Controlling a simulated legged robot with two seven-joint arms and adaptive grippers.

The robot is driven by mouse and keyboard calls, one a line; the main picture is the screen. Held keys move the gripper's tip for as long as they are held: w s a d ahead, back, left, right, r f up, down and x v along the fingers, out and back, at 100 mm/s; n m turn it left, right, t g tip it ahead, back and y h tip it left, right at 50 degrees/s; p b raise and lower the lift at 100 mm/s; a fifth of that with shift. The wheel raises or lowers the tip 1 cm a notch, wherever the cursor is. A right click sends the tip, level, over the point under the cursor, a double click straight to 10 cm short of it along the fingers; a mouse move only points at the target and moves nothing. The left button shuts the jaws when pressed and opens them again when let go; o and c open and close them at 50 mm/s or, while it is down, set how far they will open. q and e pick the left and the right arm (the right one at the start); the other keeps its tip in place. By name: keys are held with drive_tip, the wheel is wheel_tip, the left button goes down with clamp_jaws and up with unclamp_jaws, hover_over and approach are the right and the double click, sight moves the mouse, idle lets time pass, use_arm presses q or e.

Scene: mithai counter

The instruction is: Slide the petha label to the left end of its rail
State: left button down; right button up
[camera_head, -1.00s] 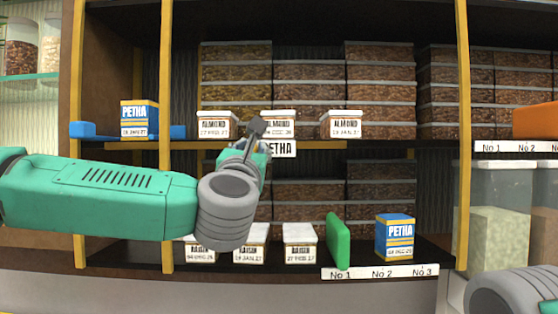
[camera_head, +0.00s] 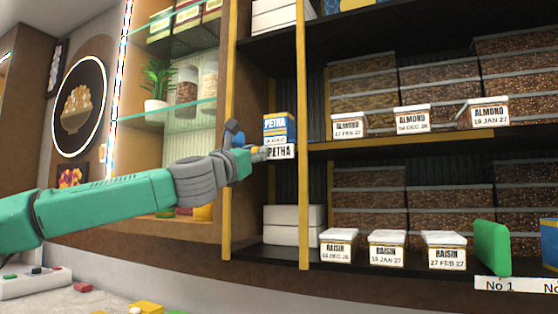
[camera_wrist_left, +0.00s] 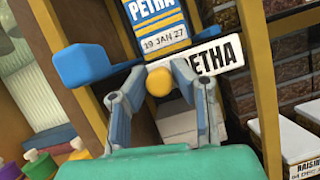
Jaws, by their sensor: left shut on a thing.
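The petha label (camera_head: 282,152) is a white tag with black PETHA lettering. It is on the front of the upper shelf, below the petha box (camera_head: 278,126) and left of the inner yellow post. My left gripper (camera_head: 257,153) is at the label's left edge. In the left wrist view, its fingers (camera_wrist_left: 165,84) close around a round yellow knob (camera_wrist_left: 159,81), with the label (camera_wrist_left: 212,62) just behind and to the right. The fingers hide part of the label. The rail (camera_head: 400,141) runs along the shelf edge to the right. My right gripper is out of view.
A blue piece (camera_wrist_left: 88,66) lies beside the petha box, left of the fingers. The outer yellow post (camera_head: 227,190) stands close by on the left, the inner post (camera_head: 303,200) on the right. Almond boxes (camera_head: 413,119) stand farther right on the shelf.

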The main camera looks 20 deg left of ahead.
use_arm(q)
drive_tip(key=shift+a, duration=0.7)
drive_tip(key=c, duration=1.4)
unclamp_jaws()
drive_tip(key=shift+o, duration=0.2)
drive_tip(key=shift+a, duration=0.2)
drive_tip(key=shift+a, duration=0.1)
drive_tip(key=v, duration=1.2)
drive_tip(key=shift+f, duration=0.2)
drive_tip(key=shift+w, duration=0.1)
